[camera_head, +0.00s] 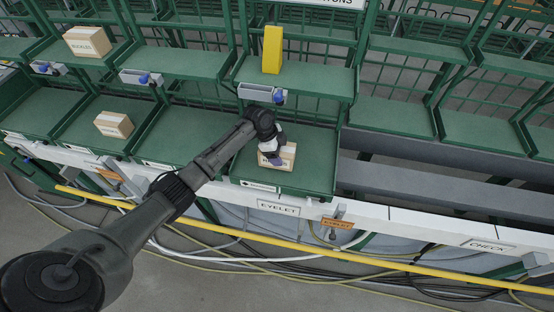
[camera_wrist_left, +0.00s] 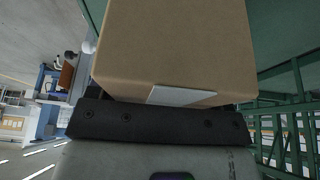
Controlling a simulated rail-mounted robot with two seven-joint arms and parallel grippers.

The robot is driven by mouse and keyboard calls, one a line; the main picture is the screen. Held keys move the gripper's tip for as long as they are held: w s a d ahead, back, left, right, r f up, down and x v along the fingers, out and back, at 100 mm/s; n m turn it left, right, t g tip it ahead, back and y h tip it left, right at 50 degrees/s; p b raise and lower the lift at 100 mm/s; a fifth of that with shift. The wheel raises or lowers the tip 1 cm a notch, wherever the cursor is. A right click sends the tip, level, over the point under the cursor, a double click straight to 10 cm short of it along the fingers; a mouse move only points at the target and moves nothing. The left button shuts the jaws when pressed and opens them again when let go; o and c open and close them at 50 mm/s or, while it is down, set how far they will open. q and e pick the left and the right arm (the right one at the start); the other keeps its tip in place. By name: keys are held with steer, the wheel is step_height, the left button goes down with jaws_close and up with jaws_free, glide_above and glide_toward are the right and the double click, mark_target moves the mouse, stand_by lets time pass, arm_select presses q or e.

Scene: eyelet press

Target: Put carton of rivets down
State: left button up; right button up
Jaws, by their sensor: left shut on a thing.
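The carton of rivets (camera_head: 287,157) is a small brown box at the lower green shelf bay above the EYELET label. My left gripper (camera_head: 270,150) is shut on it, reaching in from the left and covering part of its near side. In the left wrist view the carton (camera_wrist_left: 175,45) fills the upper middle, with a pale label on its face, close against the dark gripper pad (camera_wrist_left: 155,122). The carton looks to be on or just over the shelf floor (camera_head: 318,165); I cannot tell whether it touches. My right gripper does not show.
Another carton (camera_head: 114,124) lies in a lower bay to the left, and a larger one (camera_head: 87,41) on the upper shelf. A yellow block (camera_head: 272,49) stands on the upper shelf above my gripper. Green dividers and a white front rail (camera_head: 400,228) bound the bays.

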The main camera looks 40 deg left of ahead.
arm_select(q)
steer(key=shift+s+d+f, duration=0.15)
steer(key=shift+s+f, duration=0.05)
steer(key=shift+f, duration=0.45)
steer(key=shift+w, duration=0.1)
steer(key=o, duration=1.3)
steer(key=shift+f, duration=0.25)
steer(key=o, duration=0.5)
steer(key=shift+c, duration=0.2)
steer(key=shift+r, duration=0.1)
